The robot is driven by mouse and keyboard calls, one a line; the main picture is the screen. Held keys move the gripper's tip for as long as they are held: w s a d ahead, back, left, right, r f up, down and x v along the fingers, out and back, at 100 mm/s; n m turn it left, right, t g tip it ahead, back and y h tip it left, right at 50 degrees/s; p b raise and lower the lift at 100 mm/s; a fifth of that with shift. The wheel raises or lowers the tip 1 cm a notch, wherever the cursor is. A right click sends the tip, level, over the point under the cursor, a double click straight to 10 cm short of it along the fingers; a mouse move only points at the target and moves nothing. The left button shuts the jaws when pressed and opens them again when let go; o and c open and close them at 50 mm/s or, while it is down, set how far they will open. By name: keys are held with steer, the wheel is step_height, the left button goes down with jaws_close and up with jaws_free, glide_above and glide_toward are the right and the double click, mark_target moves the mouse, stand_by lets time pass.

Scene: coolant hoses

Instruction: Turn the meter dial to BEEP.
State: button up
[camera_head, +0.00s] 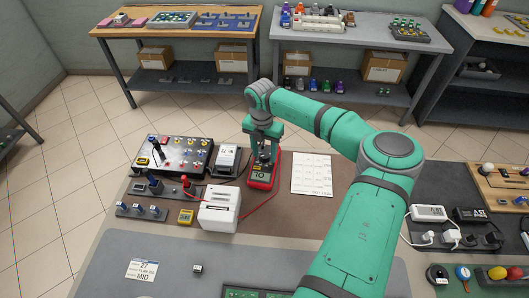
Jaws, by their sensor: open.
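The red meter (261,181) lies on the brown mat, just left of the picture's middle. Its display shows large characters that look like "OL", seen upside down. My gripper (264,155) points down over the far part of the meter, where it hides most of the dial. Its two fingers are apart, one on each side of a dark part that looks like the dial knob. I cannot tell whether the fingers touch the knob, and the dial's setting and labels cannot be read.
A white box (219,209) stands close to the meter's left, with red leads around it. A switch panel (173,156) lies farther left. A printed sheet (312,174) lies flat on the right. White power adapters (428,213) stand at the far right. The grey front mat is mostly clear.

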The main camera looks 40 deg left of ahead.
mark_target(263, 155)
step_height(263, 155, up, 11)
steer(key=shift+a+f, duration=0.15)
steer(key=shift+a, duration=0.1)
stand_by(0.7)
